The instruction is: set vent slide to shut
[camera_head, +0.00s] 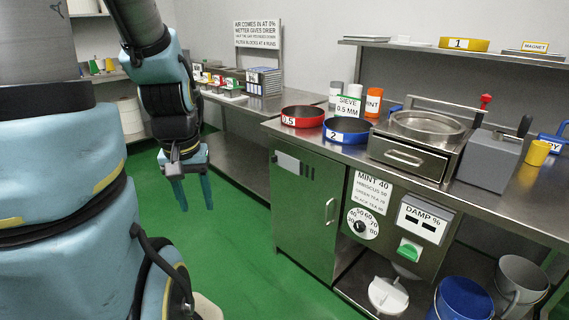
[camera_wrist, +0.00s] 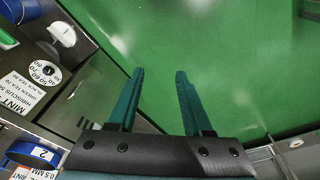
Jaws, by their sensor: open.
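The vent slide (camera_head: 287,162) looks like a pale plate high on the left of the steel cabinet door (camera_head: 300,210). Dark slots (camera_head: 311,172) show at its right end. I cannot tell surely how far it covers the vent. In the wrist view small dark slots (camera_wrist: 86,124) show left of my fingers, and the plate is not clear there. My gripper (camera_head: 194,202) is open and empty, pointing down over the floor, left of the cabinet and apart from it. Its two fingers also show in the wrist view (camera_wrist: 160,76).
The green floor (camera_head: 230,240) around my gripper is clear. A door handle (camera_head: 330,211), a dial (camera_head: 362,224) and a green-tabbed damp panel (camera_head: 410,249) are right of the slide. Red (camera_head: 303,116) and blue (camera_head: 346,131) sieves stand on the bench above.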

